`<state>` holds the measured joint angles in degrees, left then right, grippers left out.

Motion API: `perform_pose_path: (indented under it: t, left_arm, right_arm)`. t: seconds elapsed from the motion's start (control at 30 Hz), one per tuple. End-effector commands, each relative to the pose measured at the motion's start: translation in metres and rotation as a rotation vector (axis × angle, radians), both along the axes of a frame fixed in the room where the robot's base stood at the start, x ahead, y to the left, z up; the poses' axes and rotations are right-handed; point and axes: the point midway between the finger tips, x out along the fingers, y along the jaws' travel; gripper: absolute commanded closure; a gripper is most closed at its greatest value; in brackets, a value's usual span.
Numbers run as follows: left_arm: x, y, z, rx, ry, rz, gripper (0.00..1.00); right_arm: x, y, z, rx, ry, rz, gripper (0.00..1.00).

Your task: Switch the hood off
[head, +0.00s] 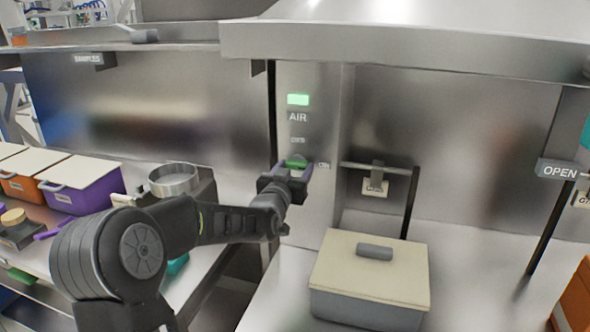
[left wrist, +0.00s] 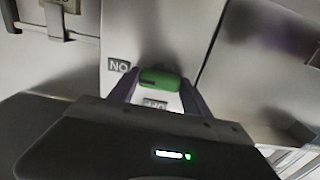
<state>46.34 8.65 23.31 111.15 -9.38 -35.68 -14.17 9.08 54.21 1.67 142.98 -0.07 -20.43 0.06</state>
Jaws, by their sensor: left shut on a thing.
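The hood's steel front panel (head: 310,200) carries a lit green indicator (head: 298,99) above the word AIR. Below it are a small label that looks like OFF (head: 297,140), a green switch knob (head: 297,162) and an ON label (head: 323,165). My left gripper (head: 292,172) is at the knob. In the left wrist view the knob (left wrist: 160,78) lies between both fingers, shut on it. It lies lengthwise across the picture, and a dark mark on it is at the end nearer the ON label (left wrist: 119,65). My right gripper is not in view.
A grey box with a cream lid (head: 370,268) stands on the counter right of my arm. A horizontal bar handle (head: 375,168) is right of the panel. Purple (head: 85,190) and orange (head: 22,188) bins and a round metal dish (head: 173,180) are at left.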

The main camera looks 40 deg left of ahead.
Motion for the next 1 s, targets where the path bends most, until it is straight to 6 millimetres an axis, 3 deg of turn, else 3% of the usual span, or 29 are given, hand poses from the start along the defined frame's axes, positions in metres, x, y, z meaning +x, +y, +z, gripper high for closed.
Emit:
perform_pose_path:
  t: [0.47,1.0]
  left_arm:
    - [0.000,0.000,-0.003,-0.071,-0.027,0.000,0.84]
    - [0.000,0.000,-0.005,-0.468,-0.169,-0.002,0.84]
  right_arm:
    - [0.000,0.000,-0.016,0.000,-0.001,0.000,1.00]
    - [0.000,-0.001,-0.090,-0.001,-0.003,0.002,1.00]
